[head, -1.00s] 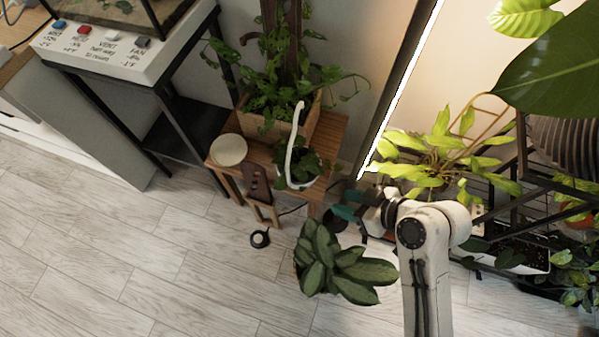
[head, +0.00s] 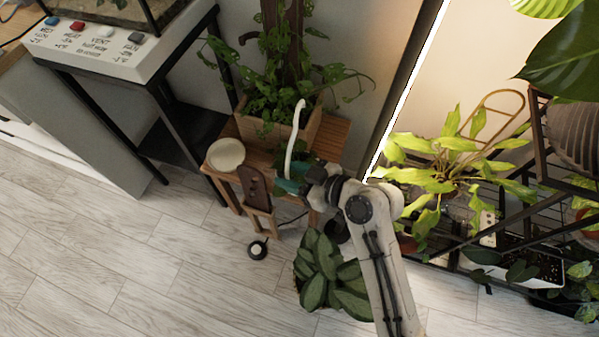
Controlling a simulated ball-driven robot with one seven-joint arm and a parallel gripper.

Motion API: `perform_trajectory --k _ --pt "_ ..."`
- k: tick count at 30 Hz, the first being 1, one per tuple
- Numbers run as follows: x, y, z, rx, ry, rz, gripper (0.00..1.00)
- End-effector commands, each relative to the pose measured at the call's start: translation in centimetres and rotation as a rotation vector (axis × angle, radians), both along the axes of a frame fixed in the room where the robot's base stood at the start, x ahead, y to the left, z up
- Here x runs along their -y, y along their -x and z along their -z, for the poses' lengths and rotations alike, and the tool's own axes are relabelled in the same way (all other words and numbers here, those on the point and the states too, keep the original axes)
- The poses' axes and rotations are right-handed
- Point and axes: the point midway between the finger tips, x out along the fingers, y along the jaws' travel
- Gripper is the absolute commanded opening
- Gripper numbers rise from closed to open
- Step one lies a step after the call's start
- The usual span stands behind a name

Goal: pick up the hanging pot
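The hanging pot (head: 290,150) stands on the small wooden table (head: 335,137), in front of a wooden planter. Its tall white curved handle rises upright, with green leaves around its foot. My gripper (head: 288,187), with teal fingers, is at the lower front of the pot and covers most of its body. I cannot tell whether the fingers touch the pot or how far apart they are.
The wooden planter (head: 306,127) with a climbing plant stands behind the pot. A pale round dish (head: 226,154) is at the table's left. A brown wooden piece (head: 254,186) stands close left of my gripper. A broad-leaved plant (head: 325,272) is on the floor below my arm.

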Motion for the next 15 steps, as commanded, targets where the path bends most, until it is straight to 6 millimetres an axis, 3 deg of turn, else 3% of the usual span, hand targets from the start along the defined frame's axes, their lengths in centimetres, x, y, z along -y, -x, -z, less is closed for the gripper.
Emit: perform_trajectory --k 6,15 --pt "-2.2 -1.4 1.2 -0.001 0.001 -0.001 0.4" --pt "-2.5 -1.6 1.3 -0.001 0.001 0.0 0.4"
